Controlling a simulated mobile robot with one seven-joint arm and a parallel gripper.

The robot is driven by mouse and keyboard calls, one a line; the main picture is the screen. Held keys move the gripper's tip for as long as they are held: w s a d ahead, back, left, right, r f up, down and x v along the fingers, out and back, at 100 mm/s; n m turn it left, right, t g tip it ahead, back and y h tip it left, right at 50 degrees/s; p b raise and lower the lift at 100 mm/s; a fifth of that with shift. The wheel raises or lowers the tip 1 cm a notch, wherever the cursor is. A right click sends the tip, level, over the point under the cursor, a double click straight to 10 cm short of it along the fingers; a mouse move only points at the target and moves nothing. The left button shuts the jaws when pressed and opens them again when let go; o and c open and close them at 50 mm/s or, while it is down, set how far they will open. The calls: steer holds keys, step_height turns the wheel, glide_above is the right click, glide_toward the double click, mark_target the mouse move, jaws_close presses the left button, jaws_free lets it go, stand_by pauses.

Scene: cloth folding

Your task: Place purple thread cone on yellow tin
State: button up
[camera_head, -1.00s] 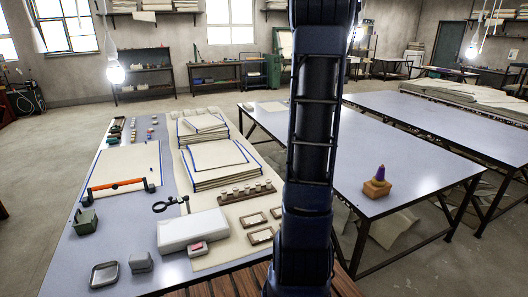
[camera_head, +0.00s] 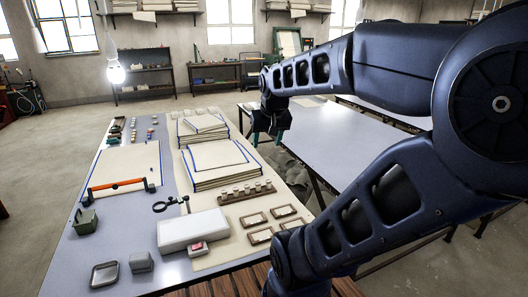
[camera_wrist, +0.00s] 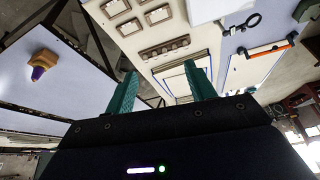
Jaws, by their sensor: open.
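The purple thread cone (camera_wrist: 37,74) shows at the left of the wrist view. It is joined to a yellow-brown block (camera_wrist: 45,59) on a pale blue tabletop, and I cannot tell whether this block is the yellow tin. Both are hidden behind my arm in the head view. My gripper (camera_head: 267,133) has teal fingers and hangs above the gap between the left and middle tables. In the wrist view my gripper (camera_wrist: 161,82) is open, with nothing between its fingers, well apart from the cone.
The left table (camera_head: 75,250) holds stacked fabric (camera_head: 215,158), a white box (camera_head: 192,230), small frames (camera_head: 255,219), a grey tray (camera_head: 105,273) and an orange-handled tool (camera_head: 117,186). The visible part of the middle table (camera_head: 335,140) is mostly clear.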

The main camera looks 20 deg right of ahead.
steer(key=shift+n, duration=0.8)
steer(key=s+a, duration=0.1)
steer(key=s+a+f, duration=0.1)
steer(key=s, duration=0.1)
steer(key=s+a, duration=0.1)
steer(key=shift+s+f, duration=0.2)
steer(key=shift+s, duration=0.1)
